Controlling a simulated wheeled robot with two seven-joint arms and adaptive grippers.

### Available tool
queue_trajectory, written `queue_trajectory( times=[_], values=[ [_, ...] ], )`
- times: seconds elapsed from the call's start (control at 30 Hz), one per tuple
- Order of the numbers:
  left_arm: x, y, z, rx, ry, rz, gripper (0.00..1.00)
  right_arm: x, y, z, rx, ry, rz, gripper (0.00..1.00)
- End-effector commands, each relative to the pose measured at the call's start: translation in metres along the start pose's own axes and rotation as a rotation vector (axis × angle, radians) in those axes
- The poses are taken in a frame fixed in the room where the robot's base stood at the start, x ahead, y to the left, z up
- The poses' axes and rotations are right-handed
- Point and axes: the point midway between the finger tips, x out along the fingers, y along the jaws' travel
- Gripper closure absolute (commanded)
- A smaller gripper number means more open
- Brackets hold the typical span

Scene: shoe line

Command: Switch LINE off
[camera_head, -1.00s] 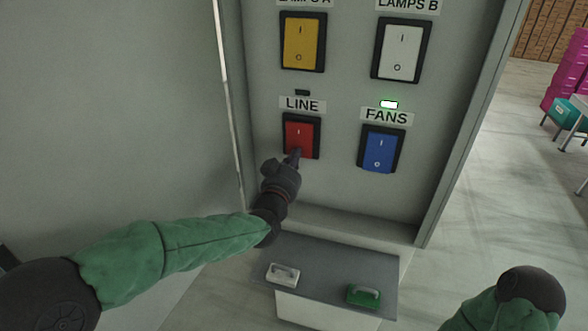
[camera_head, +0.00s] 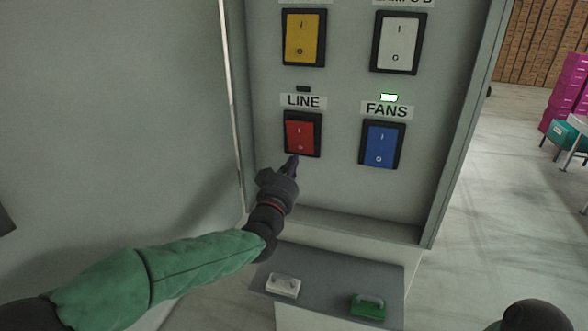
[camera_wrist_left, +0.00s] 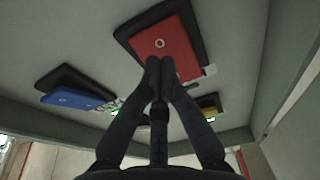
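The red LINE switch (camera_head: 301,134) sits in a black frame on the grey panel, under its LINE label (camera_head: 303,101). The small lamp (camera_head: 303,88) above that label is dark. My left gripper (camera_head: 293,158) points up at the lower edge of the red switch. In the left wrist view its two fingertips (camera_wrist_left: 160,66) are together with nothing between them, just below the red rocker (camera_wrist_left: 165,48); whether they touch it I cannot tell. My right gripper is not in view; only part of my right arm shows at the lower right.
A yellow switch (camera_head: 303,38) and a white switch (camera_head: 398,43) are above. A grey shelf (camera_head: 330,283) below holds a white-handled piece (camera_head: 283,286) and a green one (camera_head: 368,306).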

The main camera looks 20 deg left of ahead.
Motion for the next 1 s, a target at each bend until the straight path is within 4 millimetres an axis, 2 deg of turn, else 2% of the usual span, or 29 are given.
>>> queue_trajectory(
  times=[0.03, 0.6, 0.8, 1.0],
  values=[
    [-0.004, -0.001, 0.003, 0.0, 0.0, 0.0, 1.0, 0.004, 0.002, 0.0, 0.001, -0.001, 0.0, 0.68],
    [-0.085, -0.001, 0.005, -0.001, 0.0, 0.0, 1.0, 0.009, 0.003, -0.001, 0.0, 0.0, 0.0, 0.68],
    [-0.098, -0.001, 0.006, -0.001, -0.001, 0.0, 1.0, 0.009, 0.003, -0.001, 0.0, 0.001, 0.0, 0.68],
    [-0.1, -0.001, 0.006, 0.0, -0.001, 0.0, 1.0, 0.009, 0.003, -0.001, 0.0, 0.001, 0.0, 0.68]
  ],
)
